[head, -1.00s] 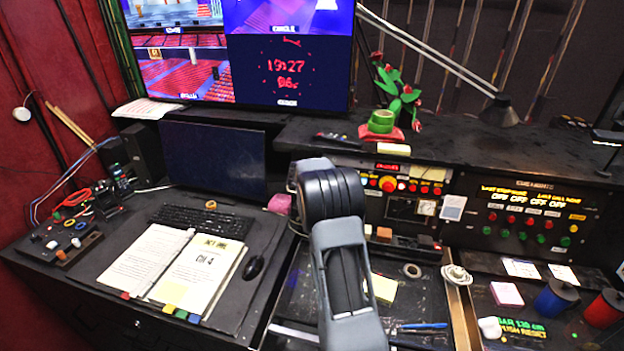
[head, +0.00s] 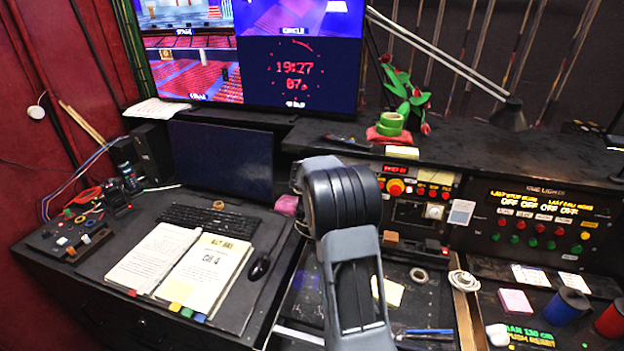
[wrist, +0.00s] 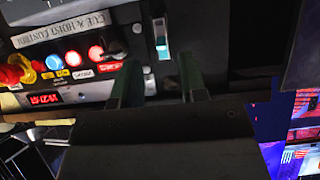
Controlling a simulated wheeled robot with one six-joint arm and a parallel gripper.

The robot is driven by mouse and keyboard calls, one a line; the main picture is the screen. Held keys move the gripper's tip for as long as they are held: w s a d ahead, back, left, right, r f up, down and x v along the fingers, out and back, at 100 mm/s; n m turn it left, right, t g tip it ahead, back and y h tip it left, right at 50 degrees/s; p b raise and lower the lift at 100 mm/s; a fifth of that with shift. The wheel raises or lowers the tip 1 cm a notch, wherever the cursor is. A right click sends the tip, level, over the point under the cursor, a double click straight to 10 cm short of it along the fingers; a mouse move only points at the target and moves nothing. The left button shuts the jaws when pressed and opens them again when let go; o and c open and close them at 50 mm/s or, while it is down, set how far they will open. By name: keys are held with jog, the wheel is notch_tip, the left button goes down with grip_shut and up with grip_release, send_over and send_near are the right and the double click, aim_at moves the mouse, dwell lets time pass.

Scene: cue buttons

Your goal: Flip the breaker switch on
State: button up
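A small upright switch with a white and pale blue lever (wrist: 161,40) sits on a dark plate in the wrist view. It looks like the breaker switch; its on or off position is not clear. My gripper (wrist: 159,77) is open, its two dark green fingers apart and empty. The switch shows beyond the gap between the fingertips, and I cannot tell whether they touch anything. In the head view my gripper and this switch are not visible; my own arm covers the middle of the desk.
Lit red, yellow and blue buttons (wrist: 52,62) lie left of the switch, beside a dark knob (wrist: 112,42). In the head view, a cue light panel (head: 536,222) stands at right. An open book (head: 190,262), keyboard (head: 208,218) and monitor (head: 222,160) are at left.

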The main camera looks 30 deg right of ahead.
jog(key=v, duration=0.9)
jog(key=shift+f, duration=0.1)
